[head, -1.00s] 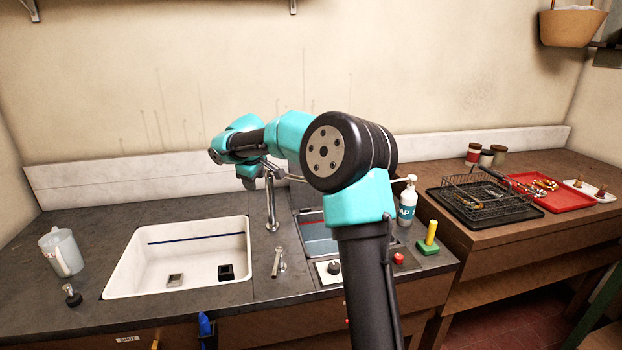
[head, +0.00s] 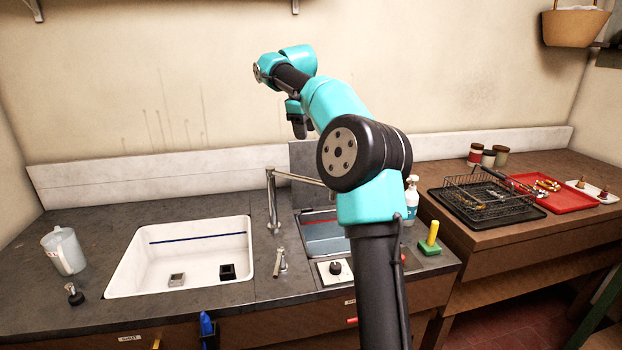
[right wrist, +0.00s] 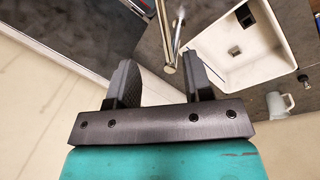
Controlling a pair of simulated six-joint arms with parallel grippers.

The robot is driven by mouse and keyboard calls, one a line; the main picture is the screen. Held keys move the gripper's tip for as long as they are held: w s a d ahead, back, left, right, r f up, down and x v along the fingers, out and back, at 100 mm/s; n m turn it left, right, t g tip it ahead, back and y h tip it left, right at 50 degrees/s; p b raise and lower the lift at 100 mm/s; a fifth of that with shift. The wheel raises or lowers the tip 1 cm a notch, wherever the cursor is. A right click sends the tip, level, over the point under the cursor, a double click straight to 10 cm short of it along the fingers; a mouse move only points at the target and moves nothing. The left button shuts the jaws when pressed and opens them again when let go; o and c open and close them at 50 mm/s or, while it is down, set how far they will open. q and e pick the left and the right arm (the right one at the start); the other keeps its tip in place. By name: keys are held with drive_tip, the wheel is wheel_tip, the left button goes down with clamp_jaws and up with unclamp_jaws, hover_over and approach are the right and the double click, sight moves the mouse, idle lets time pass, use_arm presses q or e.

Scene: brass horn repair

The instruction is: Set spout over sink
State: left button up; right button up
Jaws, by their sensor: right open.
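My right gripper (head: 299,128) hangs in the air above and behind the spout, fingers down. In the right wrist view the open, empty fingers (right wrist: 160,68) have a chrome tube (right wrist: 165,35) beyond them, seen in the gap. The sink (right wrist: 240,45) is at upper right there. My left gripper is out of view.
A small lever (head: 279,262) stands on the counter right of the sink. A clear jug (head: 64,250) is at the left. A soap bottle (head: 411,198) and a green block with a yellow handle (head: 430,243) are at the right. A grey panel (head: 303,160) stands behind the spout.

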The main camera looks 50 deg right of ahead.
drive_tip(key=d+f, duration=0.1)
drive_tip(key=f, duration=0.4)
drive_tip(key=d+f, duration=0.1)
drive_tip(key=f, duration=0.5)
drive_tip(key=d+f, duration=0.1)
drive_tip(key=f, duration=0.5)
drive_tip(key=shift+w+d, duration=0.15)
drive_tip(key=shift+w, duration=0.25)
clamp_jaws()
